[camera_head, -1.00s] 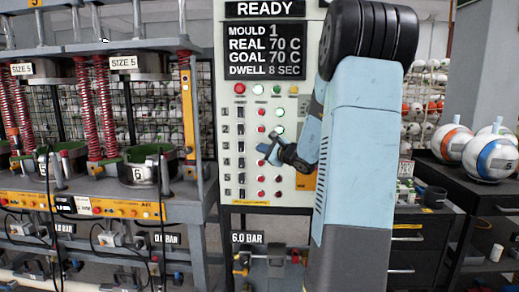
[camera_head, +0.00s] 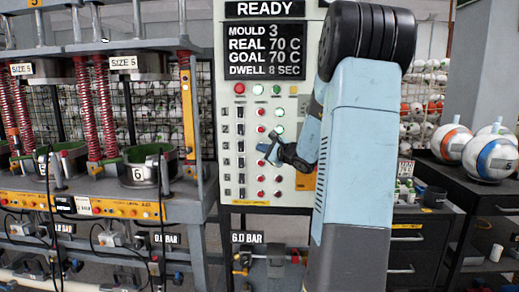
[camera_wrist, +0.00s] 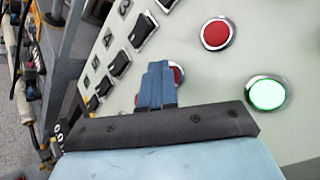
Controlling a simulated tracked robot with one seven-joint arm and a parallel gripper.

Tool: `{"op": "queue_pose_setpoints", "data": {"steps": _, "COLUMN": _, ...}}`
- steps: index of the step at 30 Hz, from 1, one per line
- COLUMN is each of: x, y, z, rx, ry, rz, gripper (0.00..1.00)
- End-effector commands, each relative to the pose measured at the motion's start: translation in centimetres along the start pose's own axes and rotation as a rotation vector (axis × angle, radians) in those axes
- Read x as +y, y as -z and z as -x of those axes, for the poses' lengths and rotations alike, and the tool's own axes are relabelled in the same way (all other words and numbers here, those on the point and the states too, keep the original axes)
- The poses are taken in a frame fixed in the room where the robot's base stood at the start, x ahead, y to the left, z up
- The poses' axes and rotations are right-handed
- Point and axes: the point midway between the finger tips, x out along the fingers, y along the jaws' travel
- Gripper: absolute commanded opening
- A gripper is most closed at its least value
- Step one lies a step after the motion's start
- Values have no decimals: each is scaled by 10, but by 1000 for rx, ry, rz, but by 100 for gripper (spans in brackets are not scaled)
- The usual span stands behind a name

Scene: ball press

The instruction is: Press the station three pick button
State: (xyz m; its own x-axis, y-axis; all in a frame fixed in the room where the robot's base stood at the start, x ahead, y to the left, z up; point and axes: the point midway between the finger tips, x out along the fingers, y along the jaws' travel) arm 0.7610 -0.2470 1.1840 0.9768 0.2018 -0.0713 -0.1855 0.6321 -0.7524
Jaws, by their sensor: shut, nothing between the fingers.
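The control panel (camera_head: 306,200) has numbered rows of dark switches, red buttons and greenish buttons. Its display (camera_head: 266,50) reads READY, MOULD 3, REAL 70 C, GOAL 70 C, DWELL 8 SEC. My gripper (camera_head: 267,151) is shut and empty, close in front of the panel near the third row. In the wrist view, the blue fingers (camera_wrist: 157,72) partly cover a red button (camera_wrist: 179,72) that seems in line with number 3 and its dark switch (camera_wrist: 144,30). I cannot tell whether they touch the panel. No label naming the pick button is readable.
A lit green button (camera_wrist: 266,94) and another red button (camera_wrist: 215,34) lie beside my fingers. The press frame (camera_head: 188,120) with springs stands left of the panel. Balls (camera_head: 490,157) lie on a dark cabinet at right.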

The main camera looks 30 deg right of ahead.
Motion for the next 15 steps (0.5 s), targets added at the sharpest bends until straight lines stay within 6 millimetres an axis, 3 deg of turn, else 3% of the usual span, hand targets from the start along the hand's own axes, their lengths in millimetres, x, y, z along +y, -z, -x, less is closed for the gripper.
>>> {"op": "queue_pose_setpoints", "data": {"steps": 15, "x": 8, "y": -8, "z": 11, "rx": -1, "ry": 0, "rz": 0, "gripper": 0}}
